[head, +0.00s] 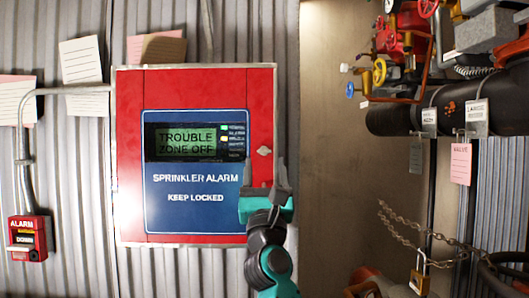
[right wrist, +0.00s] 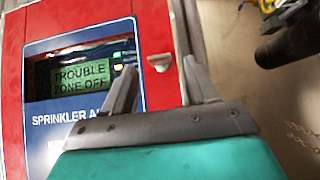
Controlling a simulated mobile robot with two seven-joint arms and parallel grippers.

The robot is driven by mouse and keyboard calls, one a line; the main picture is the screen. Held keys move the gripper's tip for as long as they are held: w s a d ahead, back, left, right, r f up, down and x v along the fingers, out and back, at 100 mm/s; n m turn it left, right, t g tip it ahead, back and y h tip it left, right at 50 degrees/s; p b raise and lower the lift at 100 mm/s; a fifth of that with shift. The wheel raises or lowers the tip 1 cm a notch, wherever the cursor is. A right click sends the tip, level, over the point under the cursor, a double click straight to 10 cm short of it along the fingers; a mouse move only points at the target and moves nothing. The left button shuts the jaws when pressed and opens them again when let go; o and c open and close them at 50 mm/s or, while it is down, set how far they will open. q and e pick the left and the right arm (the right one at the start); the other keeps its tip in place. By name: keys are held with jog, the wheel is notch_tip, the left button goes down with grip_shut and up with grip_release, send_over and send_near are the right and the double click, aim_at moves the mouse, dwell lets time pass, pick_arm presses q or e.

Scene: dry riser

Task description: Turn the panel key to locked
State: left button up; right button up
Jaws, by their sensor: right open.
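The red sprinkler alarm panel (head: 195,85) hangs on the corrugated wall; its screen (head: 184,142) reads "TROUBLE ZONE OFF" and its blue face reads "KEEP LOCKED". The small pale panel key (head: 264,151) sits at the panel's right side and also shows in the right wrist view (right wrist: 160,62). My right gripper (head: 265,172) is open and empty, just below the key in the head view. In the right wrist view the key shows between and beyond its two fingertips (right wrist: 158,77), apart from them as far as I can tell. My left gripper is not in view.
A red alarm pull box (head: 27,238) with a conduit is at the lower left. Paper notes (head: 80,60) hang on the wall. Right of the panel is a bare brown surface (head: 335,150). Beyond it are a dark pipe (head: 395,118), coloured valves (head: 380,71) and a padlock on a chain (head: 420,277).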

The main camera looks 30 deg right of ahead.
aim_at(264, 156)
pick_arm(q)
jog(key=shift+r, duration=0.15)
pick_arm(e)
jog(key=shift+x, duration=1.95)
jog(key=shift+f, duration=0.1)
jog(key=shift+c, duration=0.3)
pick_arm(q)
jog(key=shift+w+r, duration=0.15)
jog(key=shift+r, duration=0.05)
pick_arm(e)
jog(key=c, duration=1)
